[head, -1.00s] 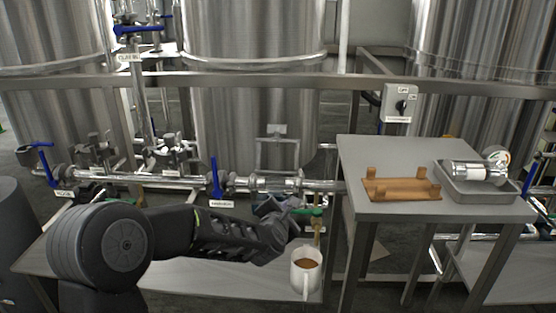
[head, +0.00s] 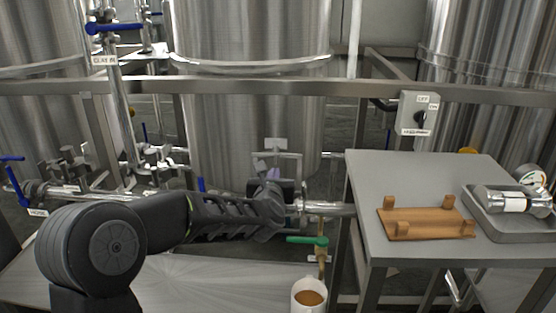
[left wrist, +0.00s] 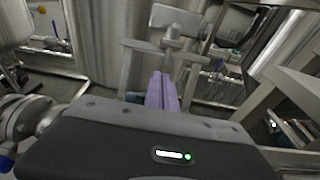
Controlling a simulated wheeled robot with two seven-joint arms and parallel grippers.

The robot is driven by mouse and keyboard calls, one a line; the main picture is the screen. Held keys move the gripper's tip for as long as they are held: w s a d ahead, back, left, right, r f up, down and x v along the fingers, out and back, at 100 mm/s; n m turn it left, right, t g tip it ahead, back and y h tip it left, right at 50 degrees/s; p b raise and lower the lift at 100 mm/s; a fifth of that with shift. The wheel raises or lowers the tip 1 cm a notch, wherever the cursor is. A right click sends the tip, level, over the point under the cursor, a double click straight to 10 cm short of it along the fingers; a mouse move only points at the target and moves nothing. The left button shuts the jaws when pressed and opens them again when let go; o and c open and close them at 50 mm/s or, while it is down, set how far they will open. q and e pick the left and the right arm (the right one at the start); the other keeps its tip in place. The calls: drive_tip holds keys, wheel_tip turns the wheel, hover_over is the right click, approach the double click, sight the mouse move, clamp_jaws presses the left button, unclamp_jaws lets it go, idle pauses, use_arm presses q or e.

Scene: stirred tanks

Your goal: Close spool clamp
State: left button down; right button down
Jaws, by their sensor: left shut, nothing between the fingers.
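The spool clamp's grey frame (head: 276,144) stands upright above the horizontal steel pipe, in front of the middle tank. In the left wrist view the frame (left wrist: 172,18), with its flat plate and crossbars, rises just beyond my fingers. My left gripper (head: 284,189) is at the lower part of this frame and hides much of the pipe and clamp base. Its pale purple fingers (left wrist: 162,90) are together and empty, pointing at the frame. I cannot tell whether they touch it. My right gripper is not in view.
A grey side table (head: 400,170) at right holds a wooden cradle (head: 425,222) and a metal tray (head: 490,225) with a steel fitting with a gauge. A mug (head: 309,296) stands below my gripper. A green-handled valve (head: 307,240) and a switch box (head: 418,113) are nearby.

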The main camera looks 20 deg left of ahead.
use_arm(q)
drive_tip(key=shift+s, duration=0.1)
drive_tip(key=x, duration=1)
drive_tip(key=shift+d+f, duration=0.1)
